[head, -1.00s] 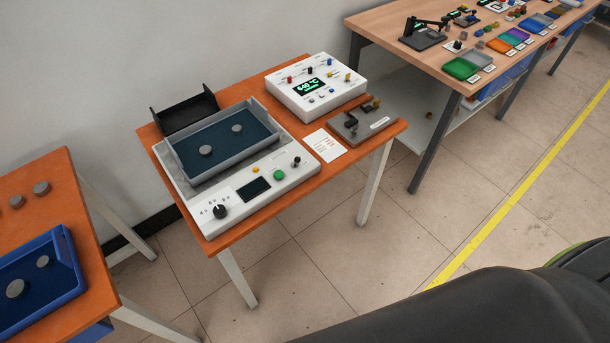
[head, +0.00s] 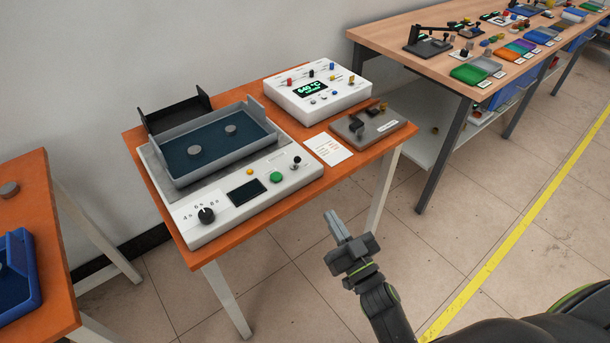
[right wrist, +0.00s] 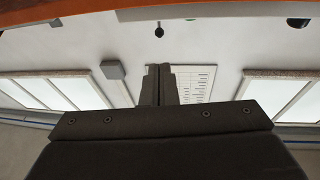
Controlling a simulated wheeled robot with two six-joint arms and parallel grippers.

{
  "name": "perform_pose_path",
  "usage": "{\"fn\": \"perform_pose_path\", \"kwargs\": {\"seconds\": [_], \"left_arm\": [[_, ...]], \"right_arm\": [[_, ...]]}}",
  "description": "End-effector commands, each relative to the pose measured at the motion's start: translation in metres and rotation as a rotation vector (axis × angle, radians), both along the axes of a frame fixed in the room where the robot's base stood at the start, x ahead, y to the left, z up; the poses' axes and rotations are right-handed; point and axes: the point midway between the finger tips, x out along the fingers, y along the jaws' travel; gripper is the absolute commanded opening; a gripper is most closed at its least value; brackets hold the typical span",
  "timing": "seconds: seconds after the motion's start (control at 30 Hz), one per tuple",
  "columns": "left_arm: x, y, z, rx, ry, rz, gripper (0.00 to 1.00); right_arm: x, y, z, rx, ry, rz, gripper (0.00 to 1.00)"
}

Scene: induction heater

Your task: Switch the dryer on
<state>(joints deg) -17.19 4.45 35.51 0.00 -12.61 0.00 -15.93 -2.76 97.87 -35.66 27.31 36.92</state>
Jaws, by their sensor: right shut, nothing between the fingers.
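The dryer (head: 225,211) is a light grey unit on the orange table. Its front panel has a black knob (head: 206,215), a dark blank screen (head: 247,190), a small yellow button (head: 250,171), a green button (head: 276,178) and a black-topped toggle lever (head: 297,161). A grey tray with a dark blue floor (head: 272,131) sits on it, holding two grey discs. My right gripper (head: 337,225) is shut and empty, in front of the table and to the right of the dryer, touching nothing. It also shows in the right wrist view (right wrist: 159,72). My left gripper is out of view.
A white box (head: 345,97) with a lit green display stands behind the dryer, beside a grey fixture plate (head: 354,130) and a white card (head: 327,149). Another orange table (head: 50,275) with a blue tray (head: 31,265) is at left. Open floor lies in front.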

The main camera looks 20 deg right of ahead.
Motion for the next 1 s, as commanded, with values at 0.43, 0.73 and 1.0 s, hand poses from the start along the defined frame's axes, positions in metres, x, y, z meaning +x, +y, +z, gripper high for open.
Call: {"fn": "perform_pose_path", "kwargs": {"seconds": [0.43,0.73,1.0], "left_arm": [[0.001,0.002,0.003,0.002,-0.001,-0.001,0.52],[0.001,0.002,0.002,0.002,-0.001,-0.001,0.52],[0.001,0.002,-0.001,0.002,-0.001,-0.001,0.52]], "right_arm": [[0.034,0.006,0.01,0.0,0.0,0.0,0.0],[0.093,0.018,0.025,0.0,0.0,0.0,0.0],[0.126,0.024,0.033,0.0,0.003,-0.002,0.0]]}}
